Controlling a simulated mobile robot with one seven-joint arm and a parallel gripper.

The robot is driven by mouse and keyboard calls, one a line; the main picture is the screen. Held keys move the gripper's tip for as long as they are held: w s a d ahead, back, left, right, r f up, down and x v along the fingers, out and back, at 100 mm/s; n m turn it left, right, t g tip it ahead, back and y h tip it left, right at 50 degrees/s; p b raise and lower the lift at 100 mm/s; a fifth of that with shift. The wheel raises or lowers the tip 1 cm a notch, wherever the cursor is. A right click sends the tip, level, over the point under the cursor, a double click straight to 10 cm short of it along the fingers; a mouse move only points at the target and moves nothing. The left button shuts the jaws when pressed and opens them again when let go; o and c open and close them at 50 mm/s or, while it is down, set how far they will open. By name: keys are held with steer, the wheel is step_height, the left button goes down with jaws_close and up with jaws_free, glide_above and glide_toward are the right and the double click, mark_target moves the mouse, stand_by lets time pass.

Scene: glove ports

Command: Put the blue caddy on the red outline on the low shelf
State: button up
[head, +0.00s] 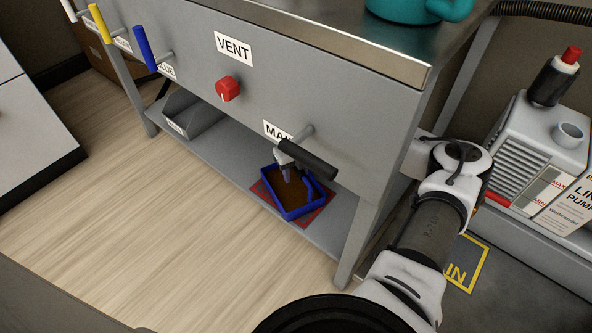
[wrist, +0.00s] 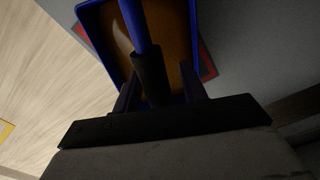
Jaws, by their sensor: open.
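The blue caddy (head: 291,214) is an open tray with a brown inside. It sits over the red outline (head: 318,217) on the low shelf (head: 226,159), and red shows along several of its sides. In the wrist view, the caddy (wrist: 90,22) has a blue bar with a dark grip (wrist: 152,75) across its middle. My gripper (head: 285,174) is just above the caddy, partly hidden behind a black-handled lever. In the wrist view, my open gripper (wrist: 158,88) has one finger on each side of the dark grip. Whether the fingers touch it is unclear.
A black-handled lever (head: 308,160) sticks out from the bench front, close to my gripper. A red knob (head: 228,89) and blue (head: 145,48) and yellow (head: 99,24) handles lie farther left. A grey bin (head: 191,117) stands on the shelf's left. A pump (head: 540,150) stands at right.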

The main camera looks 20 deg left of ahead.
step_height(320, 180, up, 12)
steer(key=p, duration=0.5)
steer(key=shift+r, duration=0.15)
